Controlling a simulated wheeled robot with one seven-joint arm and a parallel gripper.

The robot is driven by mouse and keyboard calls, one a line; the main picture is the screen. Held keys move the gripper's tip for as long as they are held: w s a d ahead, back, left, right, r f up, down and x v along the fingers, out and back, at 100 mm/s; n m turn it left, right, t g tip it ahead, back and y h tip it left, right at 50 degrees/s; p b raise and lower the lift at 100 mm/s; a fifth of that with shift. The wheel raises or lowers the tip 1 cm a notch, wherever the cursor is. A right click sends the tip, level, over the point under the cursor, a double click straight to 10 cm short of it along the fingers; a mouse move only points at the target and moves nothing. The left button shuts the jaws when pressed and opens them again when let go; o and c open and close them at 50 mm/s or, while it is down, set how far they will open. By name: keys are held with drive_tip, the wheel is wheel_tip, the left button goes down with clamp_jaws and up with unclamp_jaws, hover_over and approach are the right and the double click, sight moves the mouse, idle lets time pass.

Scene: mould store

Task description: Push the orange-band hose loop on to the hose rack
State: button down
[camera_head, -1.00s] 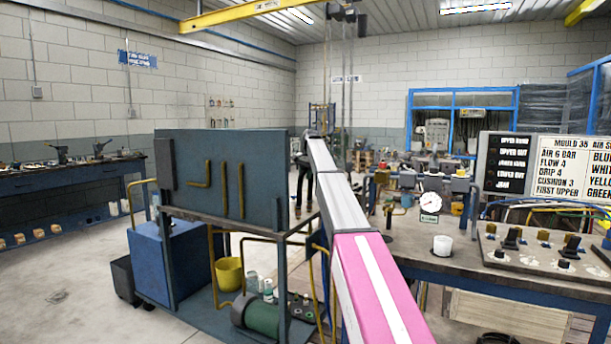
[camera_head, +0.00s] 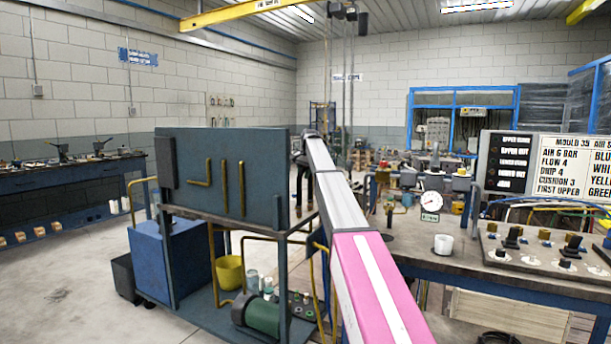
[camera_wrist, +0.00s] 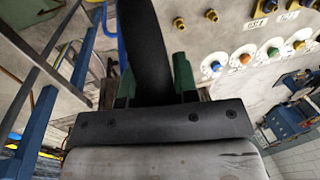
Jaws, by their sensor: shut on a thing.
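My gripper (camera_wrist: 154,88) shows in the wrist view with its two green fingers on either side of a thick black hose-like piece (camera_wrist: 149,38). It is shut on this piece, which runs up out of the top of the picture. No orange band shows on the visible part, so I cannot confirm that it is the orange-band loop. I cannot make out the hose rack with certainty in either view.
The wrist view shows a pale panel (camera_wrist: 228,32) with brass fittings and coloured rings right of the gripper, and blue rails (camera_wrist: 40,120) at left. In the head view, a dark-panelled cart (camera_head: 222,150) stands left of my arm, a workbench (camera_head: 425,262) right. Open floor lies at left.

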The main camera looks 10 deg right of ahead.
drive_tip(key=shift+s+d+f, duration=0.15)
drive_tip(key=shift+s+d, duration=0.35)
drive_tip(key=shift+d, duration=0.1)
drive_tip(key=c, duration=1.3)
unclamp_jaws()
drive_tip(key=o, duration=0.5)
drive_tip(key=shift+s+d, duration=0.15)
drive_tip(key=shift+d, duration=0.1)
drive_tip(key=shift+w+a, duration=0.2)
drive_tip(key=r, duration=0.2)
drive_tip(key=d+r, duration=0.1)
drive_tip(key=r, duration=0.2)
drive_tip(key=s+r, duration=0.1)
drive_tip(key=r, duration=0.2)
drive_tip(key=shift+d, duration=0.15)
